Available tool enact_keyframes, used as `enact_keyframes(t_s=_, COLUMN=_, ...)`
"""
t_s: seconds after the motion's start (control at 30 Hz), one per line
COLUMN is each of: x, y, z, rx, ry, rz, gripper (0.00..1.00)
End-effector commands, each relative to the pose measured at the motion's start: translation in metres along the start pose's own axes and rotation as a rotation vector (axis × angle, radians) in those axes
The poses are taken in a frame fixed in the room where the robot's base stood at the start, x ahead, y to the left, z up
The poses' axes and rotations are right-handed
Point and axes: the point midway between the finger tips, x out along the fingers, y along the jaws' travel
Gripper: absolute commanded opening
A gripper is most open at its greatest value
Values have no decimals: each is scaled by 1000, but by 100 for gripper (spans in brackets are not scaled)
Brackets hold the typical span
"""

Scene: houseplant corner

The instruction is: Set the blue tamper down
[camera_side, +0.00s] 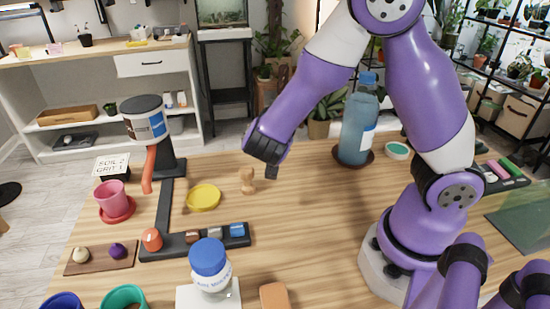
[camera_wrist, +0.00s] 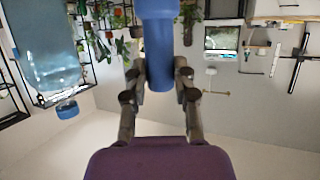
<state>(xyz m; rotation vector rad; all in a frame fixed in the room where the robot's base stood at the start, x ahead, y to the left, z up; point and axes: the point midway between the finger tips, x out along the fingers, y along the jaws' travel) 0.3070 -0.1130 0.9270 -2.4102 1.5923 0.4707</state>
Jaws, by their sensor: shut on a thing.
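In the wrist view the blue tamper (camera_wrist: 158,60) is a long blue cylinder with a wider, paler blue part toward the top of the picture. My gripper (camera_wrist: 160,78) is shut on it, with one dark finger on each side. In the side view my gripper (camera_side: 270,172) hangs over the middle of the table, just right of a small wooden knobbed piece (camera_side: 248,182). The tamper cannot be made out in the side view. Whether it touches the table cannot be told.
A tall water bottle (camera_side: 357,122) stands on a brown saucer right of my gripper. A yellow saucer (camera_side: 203,198) and a black stand (camera_side: 163,205) are to the left. A white jar (camera_side: 210,270) is in front. The wooden table (camera_side: 320,225) is clear at centre right.

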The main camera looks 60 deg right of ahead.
Motion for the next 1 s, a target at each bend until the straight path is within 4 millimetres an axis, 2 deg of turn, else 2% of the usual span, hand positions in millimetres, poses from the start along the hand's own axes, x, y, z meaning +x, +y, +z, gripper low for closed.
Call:
enact_keyframes(t_s=0.5, x=26, y=3, z=64, rx=-2, ry=-1, rz=17, gripper=0)
enact_keyframes(t_s=0.9, x=28, y=2, z=71, rx=2, ry=-2, rz=14, gripper=0)
enact_keyframes(t_s=0.93, x=28, y=2, z=71, rx=3, ry=-2, rz=14, gripper=46)
enact_keyframes(t_s=0.97, x=28, y=2, z=71, rx=3, ry=-2, rz=14, gripper=60)
enact_keyframes(t_s=1.0, x=28, y=2, z=71, rx=3, ry=-2, rz=14, gripper=60)
